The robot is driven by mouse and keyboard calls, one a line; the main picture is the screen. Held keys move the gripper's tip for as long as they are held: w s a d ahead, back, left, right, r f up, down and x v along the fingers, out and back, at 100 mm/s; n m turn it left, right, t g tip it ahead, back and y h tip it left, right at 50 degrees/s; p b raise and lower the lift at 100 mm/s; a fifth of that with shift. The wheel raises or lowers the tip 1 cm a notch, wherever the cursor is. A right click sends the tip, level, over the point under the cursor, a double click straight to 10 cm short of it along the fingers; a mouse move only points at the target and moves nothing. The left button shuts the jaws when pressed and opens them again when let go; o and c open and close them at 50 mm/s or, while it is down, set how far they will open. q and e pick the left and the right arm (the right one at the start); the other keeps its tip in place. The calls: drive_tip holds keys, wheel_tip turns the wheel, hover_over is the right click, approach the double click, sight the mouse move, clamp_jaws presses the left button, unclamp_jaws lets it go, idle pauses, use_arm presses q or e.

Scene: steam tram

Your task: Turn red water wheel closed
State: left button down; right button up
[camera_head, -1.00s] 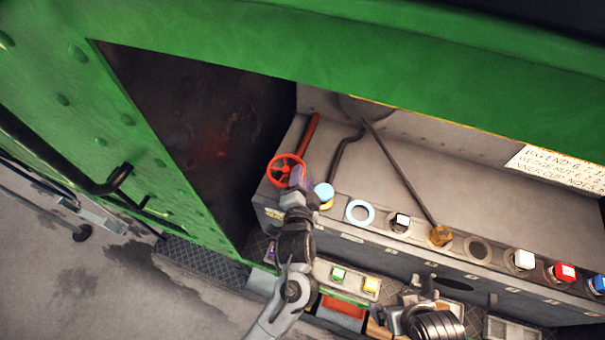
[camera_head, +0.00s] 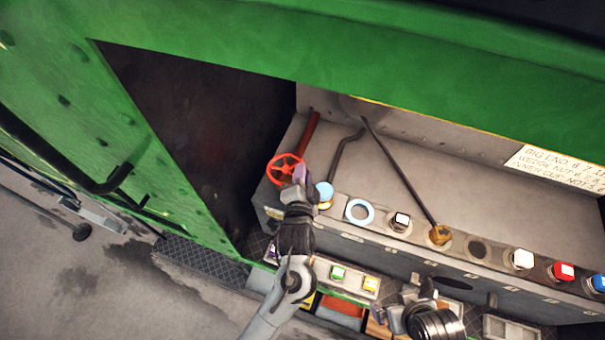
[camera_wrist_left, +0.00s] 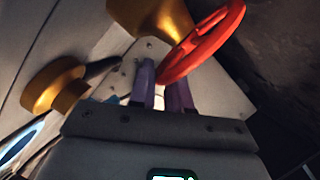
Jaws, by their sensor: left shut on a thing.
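The red water wheel (camera_head: 284,165) sits on the end of a red pipe (camera_head: 308,132) at the left end of the grey shelf. My left gripper (camera_head: 298,180) reaches up from below to the wheel's right side. In the left wrist view the wheel (camera_wrist_left: 207,45) is tilted, with its lower rim at the purple fingers of my left gripper (camera_wrist_left: 163,88). The fingers are shut on the rim; the exact contact is partly hidden. My right gripper (camera_head: 428,290) shows at the bottom, away from the wheel; its fingers are too small to read.
A blue-topped brass knob (camera_head: 324,192) stands close to the right of my left gripper. A light blue ring (camera_head: 360,212), a brass fitting with a long rod (camera_head: 439,235) and several coloured caps line the shelf edge. A dark doorway opens to the left.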

use_arm(q)
drive_tip(key=shift+r, duration=0.1)
drive_tip(key=shift+s+a+r+m+h+p, duration=0.1)
drive_tip(key=shift+s+a+m+h+p, duration=0.1)
drive_tip(key=shift+m+h+p, duration=0.4)
drive_tip(key=shift+s+a+r+m+h+p, duration=0.1)
drive_tip(key=shift+a+m+h+p, duration=0.25)
drive_tip(key=shift+h, duration=0.45)
drive_tip(key=shift+s+a+f+m+g+h, duration=0.1)
drive_tip(key=shift+s+m+g+h, duration=0.15)
drive_tip(key=shift+m+g+h, duration=0.5)
drive_tip(key=m+h, duration=0.1)
drive_tip(key=h, duration=0.1)
drive_tip(key=m+g+h+p, duration=0.1)
drive_tip(key=shift+s+a+m, duration=0.3)
drive_tip(key=shift+a, duration=0.05)
drive_tip(key=shift+s+a+m+g+h, duration=0.15)
drive_tip(key=shift+a+m+g+h, duration=0.05)
drive_tip(key=shift+m+g+h, duration=0.45)
drive_tip(key=shift+s+a+m+g+h, duration=0.15)
drive_tip(key=shift+m+g+h, duration=0.25)
drive_tip(key=shift+m+h, duration=0.35)
drive_tip(key=c, duration=1.1)
unclamp_jaws()
drive_tip(key=shift+f, duration=0.1)
